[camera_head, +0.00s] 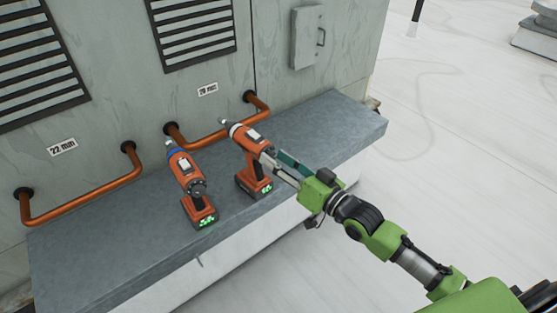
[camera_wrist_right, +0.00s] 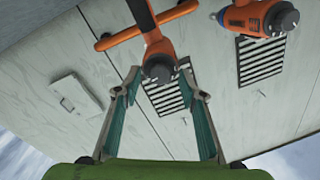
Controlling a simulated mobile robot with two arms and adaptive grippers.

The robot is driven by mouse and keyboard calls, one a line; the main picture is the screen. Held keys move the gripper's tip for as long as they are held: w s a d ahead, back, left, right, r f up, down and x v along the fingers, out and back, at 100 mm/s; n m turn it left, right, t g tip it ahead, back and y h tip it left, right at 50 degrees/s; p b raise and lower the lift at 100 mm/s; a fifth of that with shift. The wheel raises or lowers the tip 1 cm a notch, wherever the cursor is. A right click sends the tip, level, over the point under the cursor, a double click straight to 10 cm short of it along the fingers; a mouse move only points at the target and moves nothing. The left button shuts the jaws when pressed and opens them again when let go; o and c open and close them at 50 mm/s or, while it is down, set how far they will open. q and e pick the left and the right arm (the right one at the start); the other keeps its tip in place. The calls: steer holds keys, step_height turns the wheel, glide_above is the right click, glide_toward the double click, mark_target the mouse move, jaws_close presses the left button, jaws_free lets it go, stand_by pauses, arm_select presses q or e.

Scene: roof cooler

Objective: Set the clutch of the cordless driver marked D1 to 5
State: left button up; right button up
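Two orange cordless drivers stand upright on the grey ledge, each with a white label I cannot read, so I cannot tell which is D1. The left driver (camera_head: 186,166) has a blue collar near its nose; it also shows at upper right in the wrist view (camera_wrist_right: 240,17). The right driver (camera_head: 243,134) is at top centre in the wrist view (camera_wrist_right: 150,32), with its dark round rear dial (camera_wrist_right: 159,69) facing me. My right gripper (camera_head: 276,160) is open, its fingertips on either side of that dial in the wrist view (camera_wrist_right: 160,73). Contact is not clear. My left gripper is out of view.
Copper pipes (camera_head: 85,200) run along the grey cabinet wall behind the ledge (camera_head: 110,257). Vents and a small grey box (camera_head: 306,38) are on the wall. The ledge is bare at its right end. White roof floor (camera_head: 450,130) lies open to the right.

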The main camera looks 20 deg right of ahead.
steer(key=shift+s+d, duration=0.1)
steer(key=shift+s, duration=0.1)
steer(key=v, duration=1.1)
steer(key=shift+s, duration=0.3)
steer(key=shift+d, duration=0.1)
